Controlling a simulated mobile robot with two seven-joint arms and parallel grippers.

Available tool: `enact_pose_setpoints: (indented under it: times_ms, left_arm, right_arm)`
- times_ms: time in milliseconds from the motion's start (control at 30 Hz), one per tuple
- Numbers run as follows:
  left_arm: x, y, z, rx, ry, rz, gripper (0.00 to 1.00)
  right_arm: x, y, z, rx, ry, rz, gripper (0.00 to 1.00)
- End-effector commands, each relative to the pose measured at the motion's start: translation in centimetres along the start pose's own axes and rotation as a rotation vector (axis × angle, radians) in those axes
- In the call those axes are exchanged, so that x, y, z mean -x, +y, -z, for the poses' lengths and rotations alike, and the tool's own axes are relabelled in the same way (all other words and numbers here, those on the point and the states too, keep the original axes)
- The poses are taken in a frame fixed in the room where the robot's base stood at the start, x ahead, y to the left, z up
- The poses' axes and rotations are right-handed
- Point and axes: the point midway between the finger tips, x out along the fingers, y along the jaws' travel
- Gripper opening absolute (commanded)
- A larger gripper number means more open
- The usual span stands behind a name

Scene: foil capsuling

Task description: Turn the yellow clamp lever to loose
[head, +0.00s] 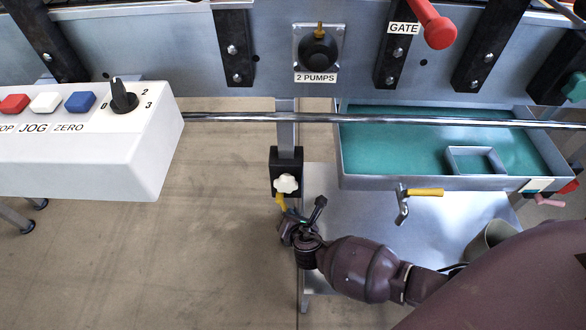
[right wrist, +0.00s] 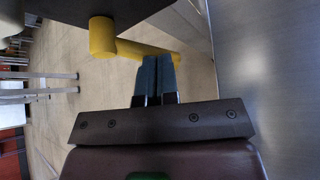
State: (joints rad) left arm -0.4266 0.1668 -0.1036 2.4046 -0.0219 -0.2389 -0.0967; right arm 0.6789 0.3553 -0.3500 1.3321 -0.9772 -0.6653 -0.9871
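In the right wrist view the lever (right wrist: 140,47) is a yellow bar running right from a round yellow hub (right wrist: 102,37). My right gripper (head: 289,220) is just below the lever in the head view. Its two fingers (right wrist: 158,62) are together with no visible gap, tips at the bar's lower edge. The bar crosses both tips rather than lying between them; I cannot tell whether they touch it. My left gripper is not in view.
A steel rod (head: 230,117) runs across above the clamp. A teal-lined tray (head: 375,184) and a tap with a yellow handle (head: 425,192) are to the right, above a grey shelf (head: 350,215). A white control box (head: 120,165) stands left. Floor between is clear.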

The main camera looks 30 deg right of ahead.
Motion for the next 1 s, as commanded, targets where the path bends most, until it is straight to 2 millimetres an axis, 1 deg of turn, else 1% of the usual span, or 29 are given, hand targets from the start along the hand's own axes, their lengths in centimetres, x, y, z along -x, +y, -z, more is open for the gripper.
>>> enact_pose_setpoints:
  times_ms: [400, 1000]
  left_arm:
    - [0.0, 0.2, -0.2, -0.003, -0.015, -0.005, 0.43]
    - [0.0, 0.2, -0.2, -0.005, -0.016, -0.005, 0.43]
  right_arm:
    - [-0.7, 0.3, 1.0, 0.001, 0.001, 0.003, 0.0]
    - [-0.8, 0.6, 1.2, 0.001, 0.001, 0.002, 0.0]
